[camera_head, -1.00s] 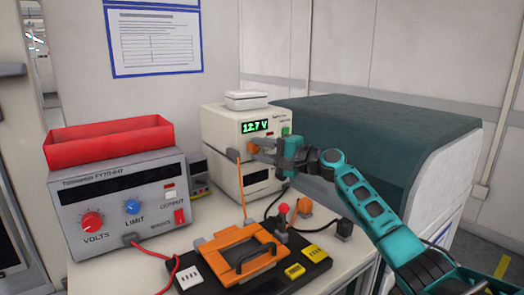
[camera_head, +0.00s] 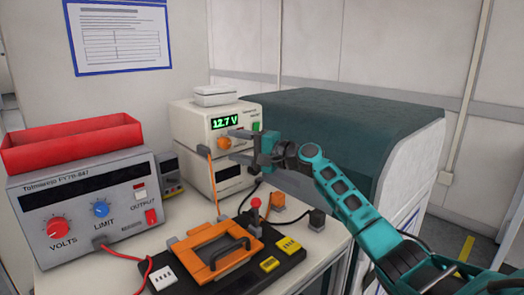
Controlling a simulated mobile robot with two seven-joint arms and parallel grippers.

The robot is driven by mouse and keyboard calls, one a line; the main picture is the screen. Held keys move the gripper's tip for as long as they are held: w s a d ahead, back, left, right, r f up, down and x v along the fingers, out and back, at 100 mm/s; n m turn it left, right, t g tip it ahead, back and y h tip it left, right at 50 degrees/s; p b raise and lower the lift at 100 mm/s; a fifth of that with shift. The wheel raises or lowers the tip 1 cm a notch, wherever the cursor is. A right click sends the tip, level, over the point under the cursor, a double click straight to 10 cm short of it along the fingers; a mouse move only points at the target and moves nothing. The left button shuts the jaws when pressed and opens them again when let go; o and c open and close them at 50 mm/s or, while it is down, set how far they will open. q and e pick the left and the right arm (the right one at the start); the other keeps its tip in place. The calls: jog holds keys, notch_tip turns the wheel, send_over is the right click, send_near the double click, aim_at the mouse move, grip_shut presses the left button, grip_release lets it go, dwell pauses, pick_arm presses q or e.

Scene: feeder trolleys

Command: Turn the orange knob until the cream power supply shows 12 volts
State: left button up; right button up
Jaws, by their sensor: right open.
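The cream power supply (camera_head: 190,125) stands at the back of the bench, and its green display (camera_head: 224,122) reads 12.7 V. Its orange knob (camera_head: 224,143) is on the front, below the display. My right gripper (camera_head: 240,145) is open in front of the knob, its two fingers one above the other. The knob shows just left of the fingertips; I cannot tell whether they touch it. My left gripper is not in view.
A grey power supply (camera_head: 85,209) with red and blue knobs stands at left, under a red bin (camera_head: 70,146). In front are an orange clamp fixture (camera_head: 205,254) on a black plate and a red-topped lever (camera_head: 255,202). A dark green cabinet (camera_head: 330,125) stands behind my right arm.

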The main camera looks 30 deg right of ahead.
jog(key=v, duration=1.1)
jog(key=shift+b, duration=0.4)
